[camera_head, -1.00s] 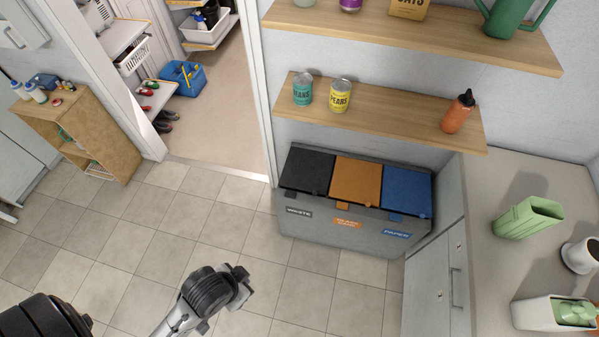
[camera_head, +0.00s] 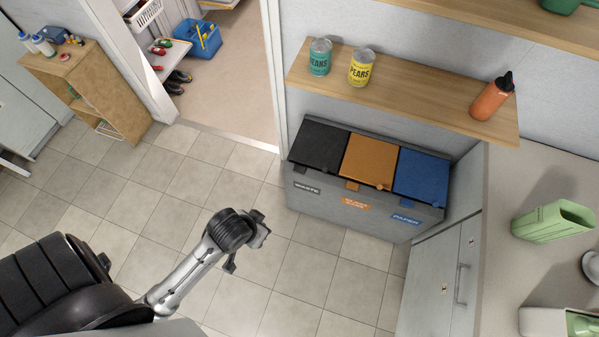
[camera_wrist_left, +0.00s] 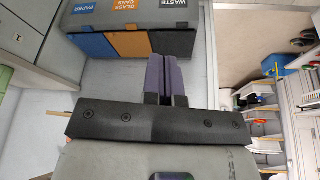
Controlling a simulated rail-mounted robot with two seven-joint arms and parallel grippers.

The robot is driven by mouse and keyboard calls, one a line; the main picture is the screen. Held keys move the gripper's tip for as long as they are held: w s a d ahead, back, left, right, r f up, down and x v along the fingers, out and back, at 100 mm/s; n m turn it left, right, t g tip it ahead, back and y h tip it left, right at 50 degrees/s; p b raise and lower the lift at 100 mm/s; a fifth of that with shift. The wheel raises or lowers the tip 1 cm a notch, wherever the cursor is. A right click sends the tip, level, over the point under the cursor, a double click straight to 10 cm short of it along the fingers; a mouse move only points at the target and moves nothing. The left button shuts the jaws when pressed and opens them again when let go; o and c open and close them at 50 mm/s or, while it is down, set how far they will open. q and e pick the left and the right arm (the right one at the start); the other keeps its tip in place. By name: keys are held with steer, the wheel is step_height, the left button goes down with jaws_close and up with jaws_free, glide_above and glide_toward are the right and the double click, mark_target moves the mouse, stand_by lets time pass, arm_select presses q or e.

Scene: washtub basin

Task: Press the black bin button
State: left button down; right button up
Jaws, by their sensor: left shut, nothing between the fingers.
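A grey three-part bin (camera_head: 330,217) stands against the wall, with black (camera_head: 319,146), orange and blue lids. The black lid is the left one, above the WASTE label (camera_head: 307,188). A small black button (camera_head: 301,169) sits at its front edge. My left gripper (camera_head: 246,250) is over the floor, left of and in front of the bin, apart from it. In the left wrist view its fingers (camera_wrist_left: 166,80) are shut and empty, and the black lid (camera_wrist_left: 173,42) shows upside down beyond them. My right gripper is not in view.
A wooden shelf (camera_head: 400,92) with two cans and an orange bottle (camera_head: 492,97) hangs above the bin. A counter (camera_head: 500,260) with cabinet doors stands right of it. A doorway opens to the left. The tiled floor before the bin is clear.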

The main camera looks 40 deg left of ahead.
arm_select(q)
steer(key=w+a+f+n+t+b, duration=0.1)
steer(key=w+a+f+n+b, duration=0.4)
steer(key=w+f+n+b, duration=0.3)
steer(key=w+a+f+n+t+b, duration=0.2)
steer(key=w+a+f+n+b, duration=0.3)
steer(key=w+f+n+b, duration=0.4)
steer(key=w+a+f+n+t+b, duration=0.2)
steer(key=w+a+f+n+b, duration=0.4)
steer(key=w+f+b, duration=0.9)
steer(key=shift+w+f+n+h, duration=0.15)
steer(key=shift+w+n+h, duration=0.25)
steer(key=shift+w+n, duration=1.75)
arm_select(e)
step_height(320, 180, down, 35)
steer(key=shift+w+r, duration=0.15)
arm_select(q)
steer(key=shift+w+f+m+b, duration=0.15)
steer(key=shift+w+m+b, duration=0.15)
steer(key=shift+w+m, duration=0.7)
steer(key=b, duration=0.9)
glide_above(300, 170)
step_height(300, 170, down, 7)
steer(key=shift+r, duration=0.15)
steer(key=shift+f, duration=0.95)
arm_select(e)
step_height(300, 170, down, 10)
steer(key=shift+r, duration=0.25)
